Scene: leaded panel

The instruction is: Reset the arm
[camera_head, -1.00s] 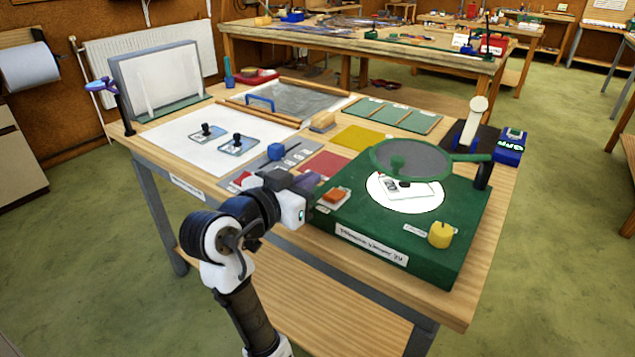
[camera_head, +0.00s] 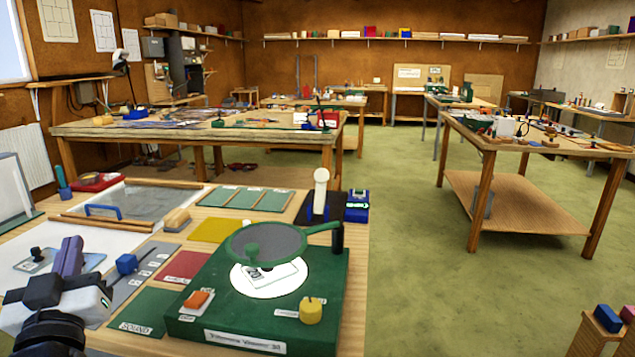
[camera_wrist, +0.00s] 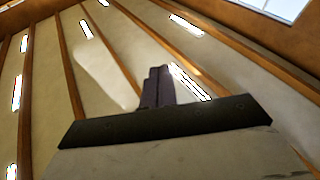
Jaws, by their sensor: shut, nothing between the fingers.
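My gripper (camera_head: 70,256) is at the lower left of the head view, raised in front of the near workbench (camera_head: 350,285). Its purple fingers point upward, shut together with nothing between them. In the wrist view the shut fingers (camera_wrist: 158,87) stand against the ceiling (camera_wrist: 100,60) with its wooden beams and bright lights, so the wrist faces up. The rest of my arm is mostly out of the head view.
A green viewer box (camera_head: 235,310) with a round lens (camera_head: 262,243) stands right of my gripper. A blue knobbed block (camera_head: 127,264) and a white sheet (camera_head: 90,238) lie close by.

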